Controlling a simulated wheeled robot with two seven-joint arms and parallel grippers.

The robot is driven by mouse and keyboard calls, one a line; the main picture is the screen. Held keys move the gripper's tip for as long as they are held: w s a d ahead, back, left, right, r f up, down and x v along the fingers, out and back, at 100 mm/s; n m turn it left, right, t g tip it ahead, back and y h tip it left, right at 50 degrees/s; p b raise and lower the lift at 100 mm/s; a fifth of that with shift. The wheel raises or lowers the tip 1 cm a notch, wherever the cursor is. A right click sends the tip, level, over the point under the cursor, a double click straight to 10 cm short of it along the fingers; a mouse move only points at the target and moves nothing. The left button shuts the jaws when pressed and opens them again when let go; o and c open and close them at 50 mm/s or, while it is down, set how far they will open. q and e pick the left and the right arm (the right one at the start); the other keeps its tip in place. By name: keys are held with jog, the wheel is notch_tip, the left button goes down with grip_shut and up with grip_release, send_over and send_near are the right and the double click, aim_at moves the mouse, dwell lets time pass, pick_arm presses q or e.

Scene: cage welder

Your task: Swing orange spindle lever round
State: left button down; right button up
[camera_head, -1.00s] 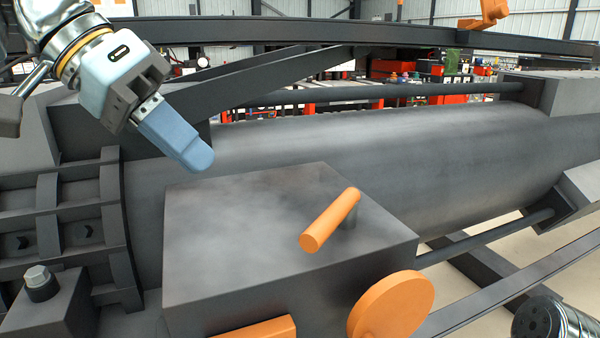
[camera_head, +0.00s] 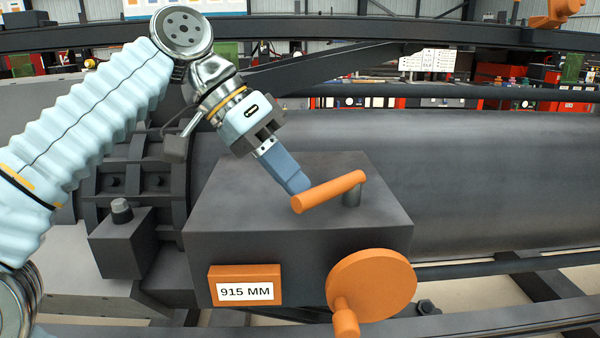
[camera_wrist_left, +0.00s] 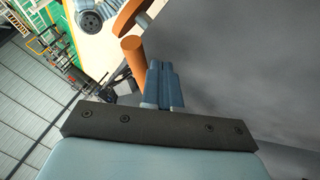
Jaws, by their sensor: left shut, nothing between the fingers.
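The orange spindle lever (camera_head: 328,191) is a round bar on a short grey post on top of a dark grey box (camera_head: 240,205). Its free end points left and toward me. My left gripper (camera_head: 298,184) is shut and empty. Its blue fingertips are at the back side of the lever near the free end, touching or almost touching it. In the left wrist view the lever (camera_wrist_left: 133,60) lies just left of the closed fingers (camera_wrist_left: 160,72). My right gripper is not in view.
An orange handwheel (camera_head: 372,285) with a knob and a "915 MM" label (camera_head: 245,291) are on the box front. A big grey cylinder (camera_head: 480,180) lies behind. A bolted block (camera_head: 122,240) stands to the left. The box top around the lever is clear.

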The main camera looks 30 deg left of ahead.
pick_arm(q)
jog(key=shift+s+d, duration=0.1)
jog(key=shift+d, duration=0.1)
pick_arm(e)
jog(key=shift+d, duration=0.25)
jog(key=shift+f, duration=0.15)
pick_arm(q)
jog(key=shift+s+d+n+t+b, duration=0.25)
jog(key=shift+n+t+b, duration=0.15)
jog(key=shift+n+t, duration=0.3)
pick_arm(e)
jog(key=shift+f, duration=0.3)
